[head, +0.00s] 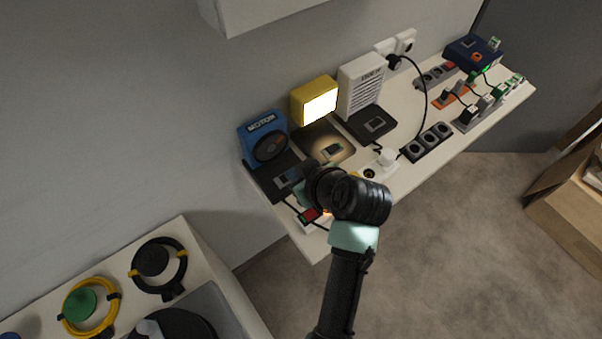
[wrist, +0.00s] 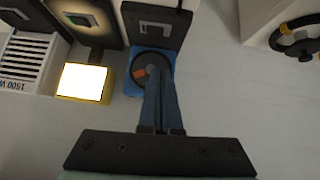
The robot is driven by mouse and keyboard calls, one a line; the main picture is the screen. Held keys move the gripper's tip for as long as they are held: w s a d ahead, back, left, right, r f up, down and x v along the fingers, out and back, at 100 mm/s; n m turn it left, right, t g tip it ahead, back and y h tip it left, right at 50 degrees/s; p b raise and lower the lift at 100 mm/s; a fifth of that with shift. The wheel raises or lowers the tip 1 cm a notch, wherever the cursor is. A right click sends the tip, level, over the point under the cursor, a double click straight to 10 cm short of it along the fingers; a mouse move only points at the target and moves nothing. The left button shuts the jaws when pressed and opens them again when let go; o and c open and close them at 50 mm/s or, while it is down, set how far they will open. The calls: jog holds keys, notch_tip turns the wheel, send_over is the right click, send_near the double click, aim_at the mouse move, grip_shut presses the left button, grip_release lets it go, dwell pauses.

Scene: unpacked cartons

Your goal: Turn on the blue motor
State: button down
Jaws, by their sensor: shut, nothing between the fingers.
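The blue motor (head: 250,139), labelled MOTOR, stands at the left end of the shelf with a dark round disc on its front. A dark base plate (head: 262,178) with a rocker switch lies in front of it. In the wrist view the blue motor (wrist: 133,84) and its switch plate (wrist: 155,14) show upside down. My gripper (head: 292,177) is shut and empty, over the base plate, and partly hides the switch. In the wrist view my gripper (wrist: 157,74) overlaps the motor's disc; I cannot tell whether it touches anything.
A lit yellow lamp (head: 315,101) and a white heater (head: 361,84) stand right of the motor, each with a switch plate. Power strips (head: 427,142) and cables lie along the shelf. A red-lit switch (head: 309,214) is near my wrist. Another surface (head: 190,232) is at lower left.

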jog(key=shift+v, duration=1.5)
jog(key=shift+d, duration=0.15)
jog(key=shift+w+d+r+b, duration=0.15)
jog(key=shift+w+d+b, duration=0.2)
jog(key=shift+d, duration=0.25)
jog(key=shift+w, duration=0.1)
